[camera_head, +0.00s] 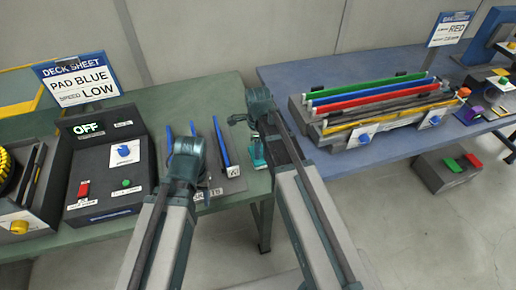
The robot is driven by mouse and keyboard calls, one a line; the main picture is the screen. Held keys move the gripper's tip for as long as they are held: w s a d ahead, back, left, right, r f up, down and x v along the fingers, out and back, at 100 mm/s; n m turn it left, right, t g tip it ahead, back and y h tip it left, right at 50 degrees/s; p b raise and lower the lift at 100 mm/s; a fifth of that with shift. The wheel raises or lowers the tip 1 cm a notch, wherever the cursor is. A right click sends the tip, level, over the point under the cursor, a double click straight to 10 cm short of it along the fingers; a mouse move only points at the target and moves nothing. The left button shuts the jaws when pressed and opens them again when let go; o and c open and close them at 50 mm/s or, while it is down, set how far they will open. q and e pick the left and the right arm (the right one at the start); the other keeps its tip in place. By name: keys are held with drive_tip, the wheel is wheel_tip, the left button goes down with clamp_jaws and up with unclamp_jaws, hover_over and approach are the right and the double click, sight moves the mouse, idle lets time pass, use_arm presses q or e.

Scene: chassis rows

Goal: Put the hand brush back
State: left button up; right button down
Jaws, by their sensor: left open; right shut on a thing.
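My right gripper (240,120) is over the right end of the green table (225,92). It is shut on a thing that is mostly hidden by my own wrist. A small teal piece with a pale lower end (258,153) shows just below it; it looks like part of the hand brush, but it is too small to be sure. My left gripper (205,180) is open, low over the grey board (228,184) on the green table, and partly hidden by its wrist. Slim blue upright pieces (224,147) stand at this board, beside the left gripper.
A black control box (92,140) reading OFF stands left of the board, with a DECK SHEET sign (75,80) behind. The blue table (330,70) at right bears a grey rack (360,130) with coloured bars.

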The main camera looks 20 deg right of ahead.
drive_tip(key=shift+f+b, duration=1.1)
drive_tip(key=shift+f, duration=0.1)
drive_tip(key=shift+c, duration=2.1)
unclamp_jaws()
drive_tip(key=shift+r, duration=0.1)
wheel_tip(320, 180, up, 14)
drive_tip(key=p, duration=1.4)
drive_tip(key=s+a+n, duration=0.5)
drive_tip(key=s+n, duration=0.2)
drive_tip(key=n, duration=0.6)
drive_tip(key=s+a+n+h, duration=0.1)
drive_tip(key=s+a+n, duration=0.4)
drive_tip(key=n, duration=0.7)
drive_tip(key=shift+s+a+f+n, duration=0.25)
drive_tip(key=shift+s+n, duration=0.15)
drive_tip(key=shift+s, duration=0.75)
